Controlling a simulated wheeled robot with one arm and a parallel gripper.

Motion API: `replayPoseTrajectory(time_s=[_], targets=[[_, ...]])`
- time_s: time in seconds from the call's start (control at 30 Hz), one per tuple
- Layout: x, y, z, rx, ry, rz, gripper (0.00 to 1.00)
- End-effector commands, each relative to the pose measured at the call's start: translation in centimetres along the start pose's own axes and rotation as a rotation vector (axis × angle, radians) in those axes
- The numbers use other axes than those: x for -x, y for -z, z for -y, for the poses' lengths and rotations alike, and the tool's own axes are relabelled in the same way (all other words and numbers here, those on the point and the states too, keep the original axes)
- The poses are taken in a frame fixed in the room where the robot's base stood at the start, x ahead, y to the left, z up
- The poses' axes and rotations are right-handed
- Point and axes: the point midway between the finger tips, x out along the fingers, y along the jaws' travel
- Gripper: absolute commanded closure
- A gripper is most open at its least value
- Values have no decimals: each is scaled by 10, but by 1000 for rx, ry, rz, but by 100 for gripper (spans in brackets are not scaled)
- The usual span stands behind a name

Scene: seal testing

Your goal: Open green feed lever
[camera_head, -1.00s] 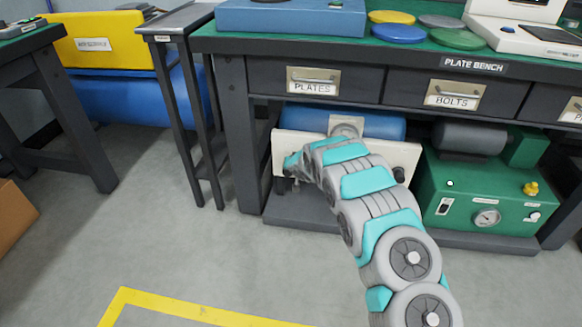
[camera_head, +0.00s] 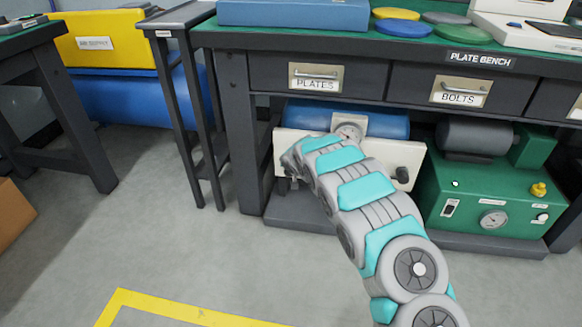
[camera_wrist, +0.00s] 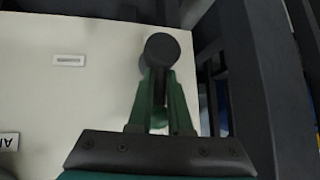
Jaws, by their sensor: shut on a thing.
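In the wrist view my gripper (camera_wrist: 162,82) has its two dark green fingers shut on a dark round-ended lever (camera_wrist: 163,50). The lever stands in front of a pale panel (camera_wrist: 90,95). Its round end shows beyond the fingertips, and the rest is hidden between them. I cannot tell the lever's own colour or angle. In the head view the pale panel (camera_head: 385,160) is under the plate bench, in front of a blue tank (camera_head: 385,125). My arm crosses the panel and hides the lever, and my gripper is mostly hidden at the panel's left end.
A gauge (camera_head: 348,132) and a second dark knob (camera_head: 402,174) are on the panel. A green machine (camera_head: 490,190) stands at its right. A dark bench leg (camera_head: 238,130) is close on the left, and also shows beside my gripper in the wrist view (camera_wrist: 250,80). The floor in front is clear.

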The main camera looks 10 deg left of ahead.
Motion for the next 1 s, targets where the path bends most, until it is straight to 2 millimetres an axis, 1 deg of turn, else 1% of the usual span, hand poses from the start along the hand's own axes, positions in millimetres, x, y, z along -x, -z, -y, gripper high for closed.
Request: replayPoseTrajectory(time_s=[0.03,0.43,1.0], targets=[[-7,-16,3,15,-11,21,100],[-7,-17,5,75,-75,44,100],[-6,-16,6,90,-89,50,100]])
